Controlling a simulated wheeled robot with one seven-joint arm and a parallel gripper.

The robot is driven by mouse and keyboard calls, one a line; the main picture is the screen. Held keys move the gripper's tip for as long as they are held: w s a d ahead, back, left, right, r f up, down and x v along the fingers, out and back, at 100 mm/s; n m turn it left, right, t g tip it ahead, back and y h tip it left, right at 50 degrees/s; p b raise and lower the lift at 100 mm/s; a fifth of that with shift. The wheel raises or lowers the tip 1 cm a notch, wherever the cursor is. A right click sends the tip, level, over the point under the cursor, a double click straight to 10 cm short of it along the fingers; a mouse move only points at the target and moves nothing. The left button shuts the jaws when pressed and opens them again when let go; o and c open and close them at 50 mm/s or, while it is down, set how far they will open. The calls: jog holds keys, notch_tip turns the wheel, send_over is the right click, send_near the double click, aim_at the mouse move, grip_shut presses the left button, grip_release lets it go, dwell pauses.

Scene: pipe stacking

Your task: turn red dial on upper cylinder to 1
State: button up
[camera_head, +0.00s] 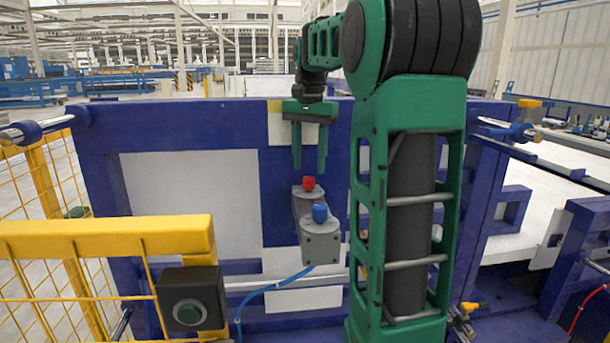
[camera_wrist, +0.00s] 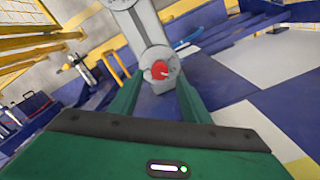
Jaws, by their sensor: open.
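The red dial (camera_head: 309,183) sits on top of the rear, upper grey cylinder (camera_head: 305,193) of a grey two-cylinder unit. A blue dial (camera_head: 320,212) sits on the nearer cylinder (camera_head: 320,246). My gripper (camera_head: 309,168) points down with its green fingers apart, just above and around the red dial in the head view. In the wrist view the red dial (camera_wrist: 160,70) lies between and beyond the open fingers (camera_wrist: 158,95), and nothing is held. Contact with the dial is not visible. The dial's number marks are too small to read.
A blue frame with white panels (camera_head: 190,190) stands behind the unit. A blue hose (camera_head: 268,288) runs below the unit.

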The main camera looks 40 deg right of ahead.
aim_at(307, 177)
jog(key=shift+f, duration=1.8)
jog(key=shift+c, duration=0.6)
jog(key=c, duration=0.9)
jog(key=shift+a, duration=0.15)
jog(key=shift+w, duration=0.1)
jog(key=n, duration=0.4)
jog(key=shift+w+r, duration=0.1)
jog(key=shift+w, duration=0.05)
jog(key=n, duration=0.5)
jog(key=shift+n, duration=0.4)
